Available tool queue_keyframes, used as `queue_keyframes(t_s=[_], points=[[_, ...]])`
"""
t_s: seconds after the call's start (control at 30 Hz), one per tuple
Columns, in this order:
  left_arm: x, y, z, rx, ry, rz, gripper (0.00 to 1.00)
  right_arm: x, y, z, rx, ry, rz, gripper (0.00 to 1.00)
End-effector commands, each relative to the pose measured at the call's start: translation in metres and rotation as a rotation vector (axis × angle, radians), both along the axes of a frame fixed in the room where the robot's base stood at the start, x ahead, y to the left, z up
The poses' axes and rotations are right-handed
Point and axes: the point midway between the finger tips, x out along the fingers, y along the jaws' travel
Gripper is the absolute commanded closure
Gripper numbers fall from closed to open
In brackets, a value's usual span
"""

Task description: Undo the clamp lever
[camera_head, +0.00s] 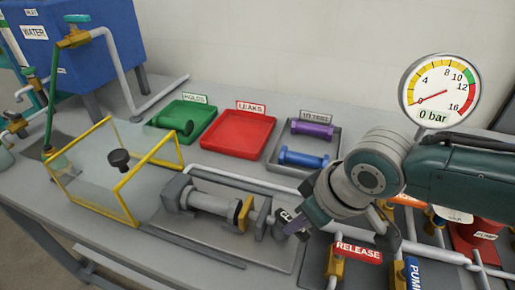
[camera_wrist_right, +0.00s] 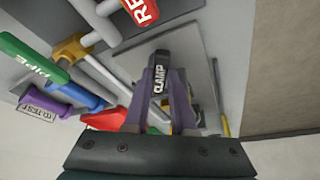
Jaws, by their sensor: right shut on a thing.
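The clamp lever (camera_wrist_right: 160,72) is a black bar lettered CLAMP in the right wrist view. My right gripper (camera_wrist_right: 161,95) has its two purple fingers on either side of the lever, shut on it. In the head view the right gripper (camera_head: 295,222) is at the right end of the clamp fixture, and the lever (camera_head: 287,216) is mostly hidden by the fingers. The fixture holds a grey cylindrical piece (camera_head: 212,204) lying between a grey block (camera_head: 177,191) and a yellow plate (camera_head: 245,213). My left gripper is not in view.
A yellow-framed clear guard (camera_head: 130,180) stands left of the fixture. Green (camera_head: 205,110), red (camera_head: 262,125) and grey (camera_head: 275,160) trays lie behind. The gauge (camera_head: 438,93) reads 0 bar.

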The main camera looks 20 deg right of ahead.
Motion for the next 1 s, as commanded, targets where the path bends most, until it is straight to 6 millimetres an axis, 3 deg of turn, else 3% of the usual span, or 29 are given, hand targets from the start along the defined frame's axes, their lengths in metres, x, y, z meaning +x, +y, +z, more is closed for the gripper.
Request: queue_keyframes(t_s=[0.5, 1.0], points=[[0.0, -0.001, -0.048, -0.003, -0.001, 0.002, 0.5, 0.01, -0.013, -0.004, -0.003, -0.001, 0.414, 1.0], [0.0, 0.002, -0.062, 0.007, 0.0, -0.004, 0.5, 0.014, -0.016, -0.001, -0.004, 0.0, 0.548, 1.0]])
